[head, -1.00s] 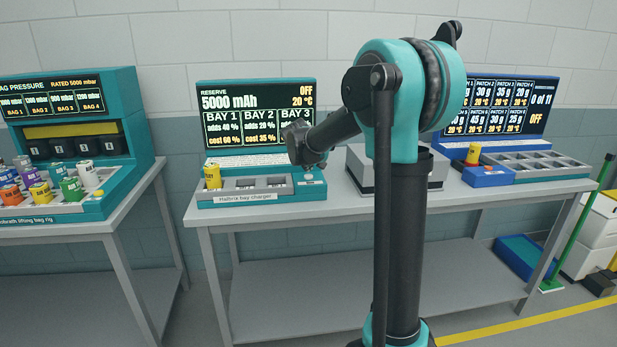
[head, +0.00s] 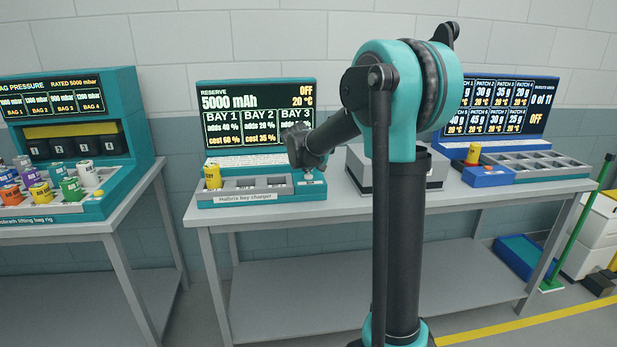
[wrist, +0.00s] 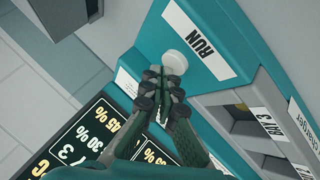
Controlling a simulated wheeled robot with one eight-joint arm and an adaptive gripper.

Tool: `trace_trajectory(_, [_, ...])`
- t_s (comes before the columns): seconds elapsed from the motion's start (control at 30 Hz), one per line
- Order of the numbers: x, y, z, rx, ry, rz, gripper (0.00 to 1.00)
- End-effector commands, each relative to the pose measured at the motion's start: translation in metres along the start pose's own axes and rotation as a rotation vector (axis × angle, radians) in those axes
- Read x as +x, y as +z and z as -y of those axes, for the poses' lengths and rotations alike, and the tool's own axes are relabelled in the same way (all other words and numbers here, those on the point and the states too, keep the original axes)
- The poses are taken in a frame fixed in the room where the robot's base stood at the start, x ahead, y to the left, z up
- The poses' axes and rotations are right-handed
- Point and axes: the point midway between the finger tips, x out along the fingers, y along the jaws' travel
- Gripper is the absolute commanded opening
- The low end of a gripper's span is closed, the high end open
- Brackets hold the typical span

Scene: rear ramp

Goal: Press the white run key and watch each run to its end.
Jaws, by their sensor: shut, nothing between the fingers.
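The white round run key (wrist: 184,60) sits on the teal panel next to a label reading RUN, in the wrist view. My gripper (wrist: 166,78) is shut and empty, its fingertips close beside the key. I cannot tell whether they touch it. In the head view my gripper (head: 309,168) is over the right end of the Halbrix bay charger (head: 202,203), and the key is hard to make out there. The charger screen (head: 258,107) reads reserve 5000 mAh, OFF, 20 °C, with bays 1, 2 and 3. A yellow cell (head: 212,176) stands at the charger's left.
A grey box (head: 368,176) stands right of the charger on the same grey bench (head: 270,222). Further right is a patch rig (head: 505,110), its screen reading 0 of 11 and OFF. On the left table is a lifting bag rig (head: 148,125) with several coloured cans.

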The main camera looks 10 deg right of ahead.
Motion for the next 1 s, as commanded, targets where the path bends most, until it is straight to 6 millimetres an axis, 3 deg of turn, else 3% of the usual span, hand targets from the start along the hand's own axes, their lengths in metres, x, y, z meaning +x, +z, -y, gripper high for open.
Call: trace_trajectory(1.0, [0.0053,0.0034,0.0036,0.0,0.0,0.0,0.0])
